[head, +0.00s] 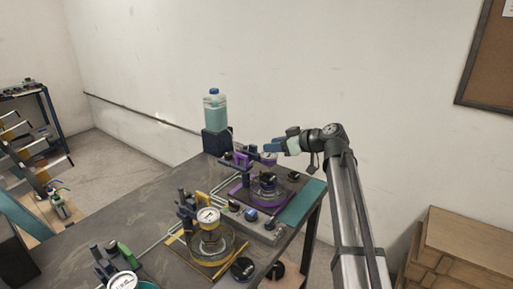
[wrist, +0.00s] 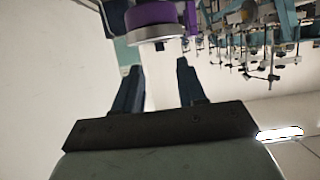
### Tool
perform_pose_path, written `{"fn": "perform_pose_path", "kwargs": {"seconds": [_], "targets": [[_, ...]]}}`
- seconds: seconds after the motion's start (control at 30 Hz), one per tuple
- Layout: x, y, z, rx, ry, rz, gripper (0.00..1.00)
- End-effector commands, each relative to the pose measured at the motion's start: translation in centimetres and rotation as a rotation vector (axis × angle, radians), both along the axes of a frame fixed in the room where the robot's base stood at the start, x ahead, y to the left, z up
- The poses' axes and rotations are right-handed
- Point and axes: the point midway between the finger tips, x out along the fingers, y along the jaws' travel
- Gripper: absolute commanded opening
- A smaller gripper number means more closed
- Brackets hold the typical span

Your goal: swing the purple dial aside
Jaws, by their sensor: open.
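The purple dial (head: 269,159) is a small round gauge on the purple-based frame (head: 240,190), at the far right end of the table. In the wrist view the purple dial (wrist: 152,14) shows as a purple drum with a pale rim, at the top and just beyond the fingertips. My gripper (head: 270,146) is beside and slightly above the dial in the head view. In the wrist view my gripper (wrist: 157,66) has its two blue fingers apart, with nothing held between them. I cannot tell whether a finger touches the dial.
A yellow-dial frame (head: 208,217) and a green-handled frame (head: 122,281) stand nearer on the dark table (head: 150,208). A bottle of pale green liquid (head: 214,110) stands on a dark block behind the purple frame. Wooden boxes (head: 462,252) are at the right. The wall is close behind.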

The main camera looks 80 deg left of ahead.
Motion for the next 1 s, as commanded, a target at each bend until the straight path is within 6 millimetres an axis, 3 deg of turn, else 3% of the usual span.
{"fn": "perform_pose_path", "kwargs": {"seconds": [0.43, 0.93, 1.0], "targets": [[-4.4, 4.5, -2.6, -0.001, 0.001, 0.001, 0.40], [-5.3, 5.2, -3.1, -0.001, 0.001, 0.000, 0.40], [-5.3, 5.2, -3.1, -0.001, 0.001, 0.000, 0.36]]}}
